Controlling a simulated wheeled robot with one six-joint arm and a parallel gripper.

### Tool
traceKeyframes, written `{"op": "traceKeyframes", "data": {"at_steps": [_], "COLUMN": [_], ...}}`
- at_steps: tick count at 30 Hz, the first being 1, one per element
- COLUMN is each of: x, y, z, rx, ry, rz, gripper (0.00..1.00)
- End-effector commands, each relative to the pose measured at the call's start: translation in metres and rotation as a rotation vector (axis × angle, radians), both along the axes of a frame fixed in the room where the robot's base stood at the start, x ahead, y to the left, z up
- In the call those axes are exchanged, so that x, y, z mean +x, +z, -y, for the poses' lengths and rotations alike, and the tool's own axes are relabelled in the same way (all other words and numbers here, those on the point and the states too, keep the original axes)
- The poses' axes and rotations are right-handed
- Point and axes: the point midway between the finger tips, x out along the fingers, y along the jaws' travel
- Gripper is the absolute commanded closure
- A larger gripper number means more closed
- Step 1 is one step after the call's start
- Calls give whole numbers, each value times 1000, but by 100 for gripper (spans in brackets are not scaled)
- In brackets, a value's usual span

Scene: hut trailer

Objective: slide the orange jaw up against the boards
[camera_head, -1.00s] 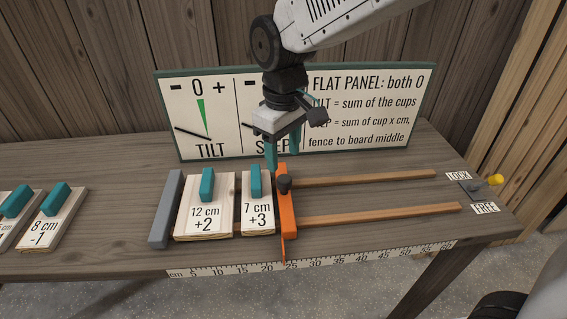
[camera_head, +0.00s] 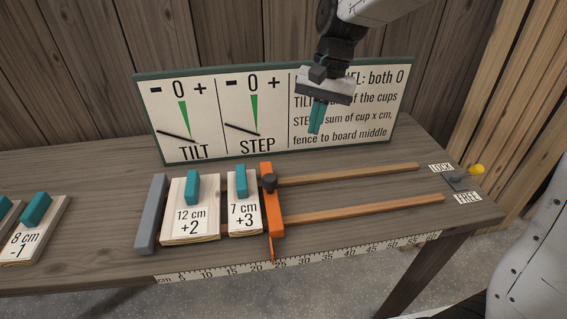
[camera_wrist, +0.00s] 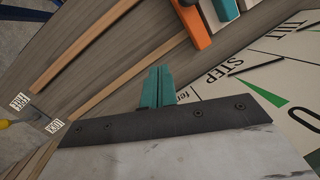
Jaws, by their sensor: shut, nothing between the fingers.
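The orange jaw (camera_head: 272,212) stands across two wooden rails, with a dark knob on it. It is up against the right side of the board marked 7 cm +3 (camera_head: 243,213), with no clear gap. That board is beside the board marked 12 cm +2 (camera_head: 191,220), which is by the grey fence (camera_head: 151,214). My gripper (camera_head: 315,118) is shut and empty, raised above the rails in front of the sign, right of the jaw. In the wrist view the shut teal fingers (camera_wrist: 156,88) point toward the table, and the orange jaw (camera_wrist: 192,25) shows beyond them.
A lever with a yellow knob (camera_head: 476,169) sits at right by the LOCK label (camera_head: 441,168). A board marked 8 cm -1 (camera_head: 34,236) lies at left. A ruler (camera_head: 300,257) runs along the front edge.

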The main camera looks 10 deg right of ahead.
Motion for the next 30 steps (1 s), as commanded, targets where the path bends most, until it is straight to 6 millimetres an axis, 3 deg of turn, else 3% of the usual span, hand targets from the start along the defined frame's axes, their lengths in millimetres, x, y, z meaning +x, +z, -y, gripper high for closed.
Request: {"op": "traceKeyframes", "data": {"at_steps": [3, 9, 17, 30], "x": [3, -1, -5, -22], "y": [7, 15, 0, -82], "z": [4, -7, -12, -41], "rx": [25, 21, 7, 7], "ry": [-328, -642, -707, -703], "rz": [-103, -225, -249, -247], "gripper": [100, 100, 100, 100]}}
